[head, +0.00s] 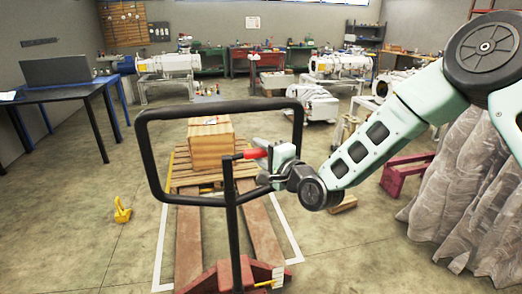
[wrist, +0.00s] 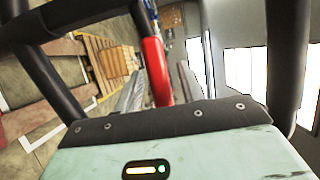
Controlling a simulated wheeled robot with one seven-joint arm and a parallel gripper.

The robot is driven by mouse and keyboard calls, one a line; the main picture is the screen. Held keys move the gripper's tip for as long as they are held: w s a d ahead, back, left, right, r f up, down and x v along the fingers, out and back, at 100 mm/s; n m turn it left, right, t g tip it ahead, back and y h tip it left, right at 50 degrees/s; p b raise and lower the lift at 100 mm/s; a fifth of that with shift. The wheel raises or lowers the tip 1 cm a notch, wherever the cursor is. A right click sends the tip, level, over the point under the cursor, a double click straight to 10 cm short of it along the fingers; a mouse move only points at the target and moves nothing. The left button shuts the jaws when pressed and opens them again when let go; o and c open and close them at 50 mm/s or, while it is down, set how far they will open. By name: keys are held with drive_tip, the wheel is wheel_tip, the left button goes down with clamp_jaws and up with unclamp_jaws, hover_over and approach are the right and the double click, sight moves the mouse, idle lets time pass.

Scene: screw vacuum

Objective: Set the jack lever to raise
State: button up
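The red jack lever (head: 255,153) sits on the black post inside the loop handle (head: 148,150) of the pallet jack. In the wrist view the red lever (wrist: 154,65) runs up the middle, between two grey fingers. My gripper (head: 269,155) is at the lever, inside the loop on its right side. In the wrist view my gripper (wrist: 160,85) looks open around the lever, with a gap on the right finger's side. Contact with the left finger cannot be told. The lever's exact setting is unclear.
A yellow object (head: 122,212) lies on the floor at left. Grey covered material (head: 470,200) stands at right. The loop handle closely surrounds my gripper.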

drive_tip(key=shift+w, duration=0.1)
clamp_jaws()
wheel_tip(320, 180, down, 2)
drive_tip(key=m+b, duration=0.1)
drive_tip(key=b, duration=0.3)
drive_tip(key=shift+f+m, duration=0.2)
drive_tip(key=shift+m, duration=0.1)
drive_tip(key=m+t+b, duration=0.1)
drive_tip(key=b, duration=0.1)
drive_tip(key=shift+f+y+b, duration=0.35)
drive_tip(key=shift+f+y, duration=0.05)
drive_tip(key=shift+m+b, duration=0.4)
drive_tip(key=shift+m, duration=0.1)
unclamp_jaws()
